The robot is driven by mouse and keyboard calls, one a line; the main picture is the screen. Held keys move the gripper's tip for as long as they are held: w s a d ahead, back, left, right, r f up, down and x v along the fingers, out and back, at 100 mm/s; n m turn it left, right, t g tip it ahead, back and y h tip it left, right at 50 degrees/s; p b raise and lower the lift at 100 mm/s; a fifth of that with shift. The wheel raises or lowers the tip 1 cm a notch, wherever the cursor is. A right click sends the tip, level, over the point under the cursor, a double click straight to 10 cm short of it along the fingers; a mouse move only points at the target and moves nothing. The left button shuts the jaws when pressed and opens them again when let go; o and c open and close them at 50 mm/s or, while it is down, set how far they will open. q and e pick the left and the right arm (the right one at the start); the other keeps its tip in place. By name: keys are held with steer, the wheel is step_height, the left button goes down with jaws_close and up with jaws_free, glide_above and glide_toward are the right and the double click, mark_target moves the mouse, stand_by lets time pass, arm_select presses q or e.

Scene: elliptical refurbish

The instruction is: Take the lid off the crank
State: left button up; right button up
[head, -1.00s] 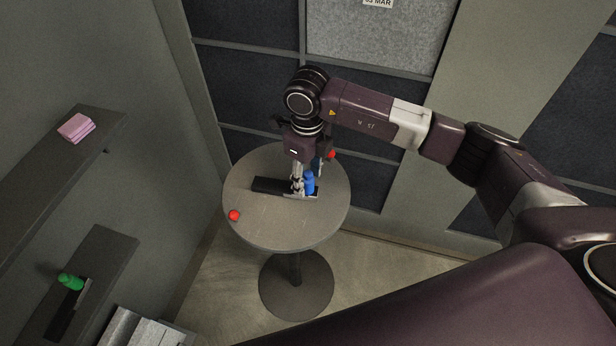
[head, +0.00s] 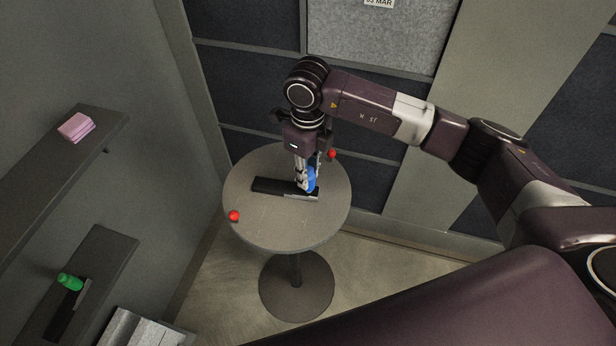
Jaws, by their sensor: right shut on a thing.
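A blue piece (head: 312,181) is at my right gripper (head: 304,184), which is shut on it above the round table. The blue piece is tilted and partly hidden by the fingers. Below it lies a flat black bar (head: 270,187) with a light grey strip along its front right edge. I cannot tell which part is the crank or its lid, or whether the blue piece touches the bar. My left gripper is not in view.
The bar lies on a round grey table (head: 270,230). One red ball (head: 234,216) is near its left edge, another red ball (head: 332,154) at the far right, close to my arm. A shelf holds a green piece (head: 70,282); a higher shelf holds pink blocks (head: 76,127).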

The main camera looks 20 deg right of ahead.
step_height(320, 180, up, 18)
steer(key=r+b, duration=0.1)
steer(key=b, duration=0.3)
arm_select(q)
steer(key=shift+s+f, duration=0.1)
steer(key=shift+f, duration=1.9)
arm_select(e)
steer(key=s+d+f+n, duration=0.2)
steer(key=s+f+n, duration=0.3)
steer(key=n, duration=0.9)
steer(key=s+d+f+n, duration=0.2)
steer(key=s+f+n, duration=0.3)
steer(key=s+n, duration=0.4)
steer(key=shift+s+f+n, duration=0.15)
steer(key=shift+f+n, duration=0.25)
steer(key=shift+n, duration=2.2)
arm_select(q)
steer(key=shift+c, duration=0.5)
